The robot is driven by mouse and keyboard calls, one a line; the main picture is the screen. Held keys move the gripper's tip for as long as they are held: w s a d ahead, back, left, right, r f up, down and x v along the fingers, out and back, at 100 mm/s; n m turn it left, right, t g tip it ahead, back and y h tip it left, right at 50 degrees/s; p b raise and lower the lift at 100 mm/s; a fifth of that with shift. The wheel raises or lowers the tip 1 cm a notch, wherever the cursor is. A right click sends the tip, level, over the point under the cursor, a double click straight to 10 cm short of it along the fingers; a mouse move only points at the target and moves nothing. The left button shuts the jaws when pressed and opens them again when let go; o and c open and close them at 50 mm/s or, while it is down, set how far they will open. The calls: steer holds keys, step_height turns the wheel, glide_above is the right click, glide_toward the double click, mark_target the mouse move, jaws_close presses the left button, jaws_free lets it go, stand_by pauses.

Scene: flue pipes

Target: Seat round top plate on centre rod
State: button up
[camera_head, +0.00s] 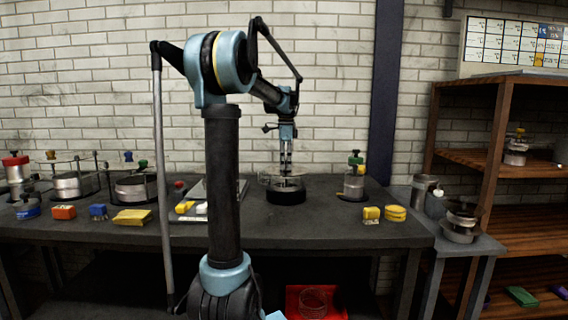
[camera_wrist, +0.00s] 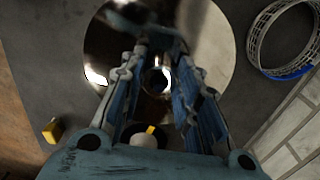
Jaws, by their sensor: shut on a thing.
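The round top plate (camera_wrist: 208,42) is a wide, shiny metal disc with a raised round centre in the wrist view. My gripper (camera_wrist: 158,72) is over its middle and shut on its centre part; the exact contact is hard to see. In the head view my gripper (camera_head: 286,172) points straight down at a low round assembly with a dark base (camera_head: 286,197) on the workbench. The plate is too small there to tell apart from the assembly. The centre rod is not clearly visible, and I cannot tell whether the plate touches it.
A wire mesh ring (camera_wrist: 262,40) lies close to the plate. The dark workbench (camera_head: 310,225) carries round metal parts and coloured blocks at left, yellow pieces (camera_head: 394,213) at right, and a small rod stand (camera_head: 354,185). Shelves (camera_head: 500,160) stand at far right.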

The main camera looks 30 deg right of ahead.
steer(key=shift+f, duration=0.4)
steer(key=o, duration=1.2)
steer(key=shift+o, duration=0.2)
step_height(320, 180, up, 12)
stand_by(0.5)
